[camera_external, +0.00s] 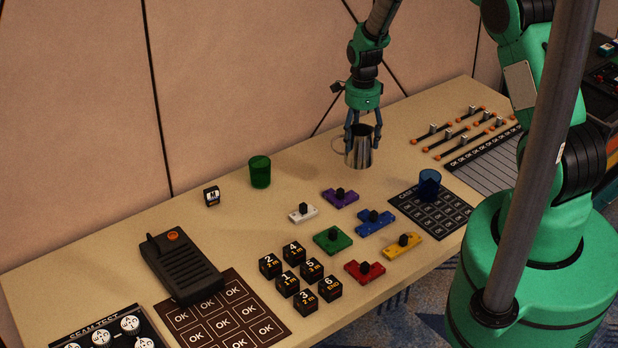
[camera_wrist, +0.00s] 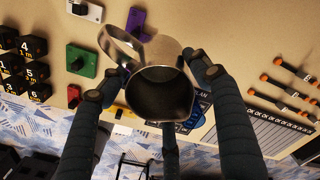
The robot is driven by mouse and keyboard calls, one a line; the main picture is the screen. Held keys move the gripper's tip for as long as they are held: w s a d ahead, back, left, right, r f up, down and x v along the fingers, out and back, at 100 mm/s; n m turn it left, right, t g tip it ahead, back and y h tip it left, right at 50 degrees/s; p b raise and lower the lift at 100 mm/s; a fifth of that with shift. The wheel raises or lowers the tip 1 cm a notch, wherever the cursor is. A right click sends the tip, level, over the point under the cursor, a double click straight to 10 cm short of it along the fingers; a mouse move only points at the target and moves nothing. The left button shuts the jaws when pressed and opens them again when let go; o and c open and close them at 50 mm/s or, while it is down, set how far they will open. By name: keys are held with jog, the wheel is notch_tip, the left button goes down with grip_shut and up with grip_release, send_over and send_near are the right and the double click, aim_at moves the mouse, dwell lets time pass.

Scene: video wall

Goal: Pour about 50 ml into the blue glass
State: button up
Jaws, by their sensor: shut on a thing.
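My gripper (camera_external: 362,128) points down and is shut on a shiny metal jug (camera_external: 359,152) with a handle on its left. In the wrist view the fingers of my gripper (camera_wrist: 150,85) stand around the jug (camera_wrist: 160,92), whose mouth faces the camera. Its inside looks dark, and I cannot tell how much liquid it holds. The jug looks upright; I cannot tell whether it touches the table. The blue glass (camera_external: 429,184) stands on a dark OK-marked mat (camera_external: 455,208), to the right of and nearer than the jug. In the wrist view the jug mostly hides it.
A green glass (camera_external: 260,172) stands left of the jug. Coloured knobbed pieces, such as the purple one (camera_external: 340,197) and blue one (camera_external: 375,222), lie in front. Numbered black cubes (camera_external: 305,278) and a black handset (camera_external: 182,266) are further left. Sliders (camera_external: 462,132) lie at the right.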

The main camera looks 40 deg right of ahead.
jog(key=s+d+r+m+p, duration=0.1)
jog(key=s+d+p, duration=0.1)
jog(key=s+d, duration=0.5)
notch_tip(320, 180, down, 12)
jog(key=s+a, duration=0.1)
jog(key=a, duration=0.1)
jog(key=shift+a, duration=0.2)
jog(key=shift+s+d+b, duration=0.1)
jog(key=shift+s+b, duration=0.05)
jog(key=shift+b, duration=0.2)
